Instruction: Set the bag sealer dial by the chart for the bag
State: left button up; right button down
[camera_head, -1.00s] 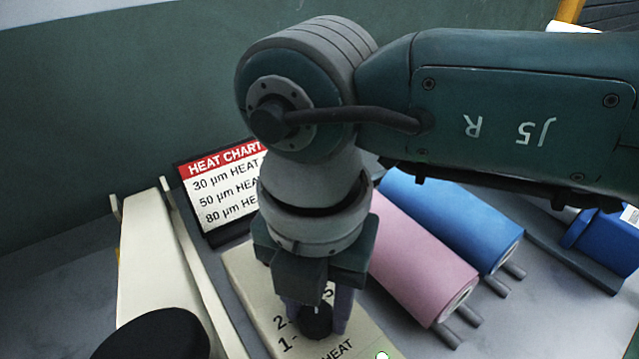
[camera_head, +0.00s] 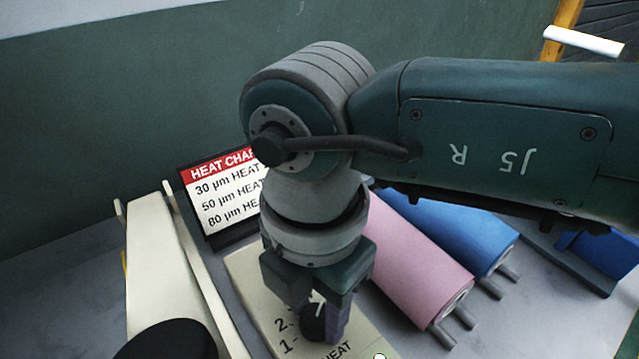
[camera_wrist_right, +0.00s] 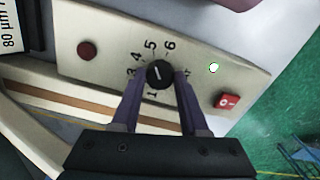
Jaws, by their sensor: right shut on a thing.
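The sealer's cream control panel (camera_head: 255,290) carries a black dial (camera_wrist_right: 160,74) ringed by printed numbers, with HEAT lettered beside it. My right gripper (camera_head: 322,325) is shut on the dial; in the right wrist view its fingers (camera_wrist_right: 158,80) stand on either side of it. A short white mark shows on the dial, but the exact number it points to is hard to tell. The heat chart (camera_head: 222,197) stands behind, with rows for 30, 50 and 80 µm; my right arm hides the heat values. No bag can be made out. My left gripper is not in view.
A pink roll (camera_head: 415,262) and a blue roll (camera_head: 450,230) lie right of the panel. The sealer's long cream arm (camera_head: 160,270) lies to its left. The panel also bears a red switch (camera_wrist_right: 228,101), a dark red button (camera_wrist_right: 87,50) and a small bright lamp (camera_wrist_right: 213,67).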

aim_at(316, 318)
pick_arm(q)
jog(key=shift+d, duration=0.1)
pick_arm(e)
jog(key=shift+c, duration=2.1)
grip_release()
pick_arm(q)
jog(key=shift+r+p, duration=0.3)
pick_arm(e)
notch_tip(316, 318, up, 10)
